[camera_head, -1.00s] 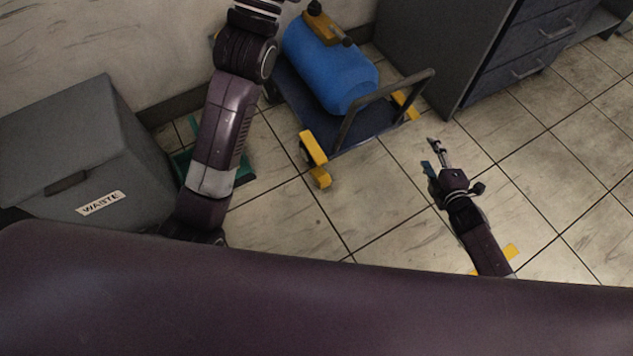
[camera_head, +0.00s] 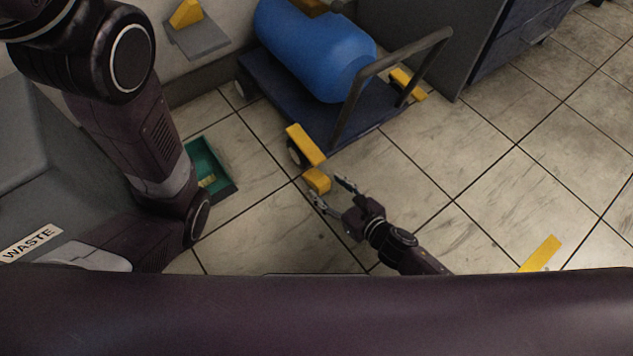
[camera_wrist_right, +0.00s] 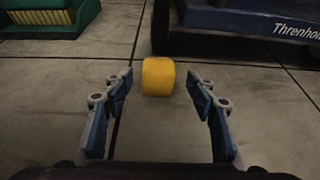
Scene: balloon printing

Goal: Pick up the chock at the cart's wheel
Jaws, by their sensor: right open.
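The yellow chock (camera_head: 317,181) lies on the tiled floor by the near left wheel (camera_head: 296,153) of the cart (camera_head: 372,120). My right gripper (camera_head: 332,191) is open, low over the floor, with its fingertips just short of the chock. In the right wrist view the chock (camera_wrist_right: 158,76) sits ahead, centred between the two open fingers (camera_wrist_right: 160,92), and nothing is held. The cart (camera_wrist_right: 240,22) shows at the top right of that view. My left gripper is not in view; only the arm shows at the left.
A blue tank (camera_head: 315,50) lies on the cart, which has a dark push handle (camera_head: 400,55). A green tray (camera_head: 207,165) is on the floor left of the cart. A grey waste bin (camera_head: 30,190) is at the left. A grey cabinet (camera_head: 420,40) stands behind right. Floor at right is clear.

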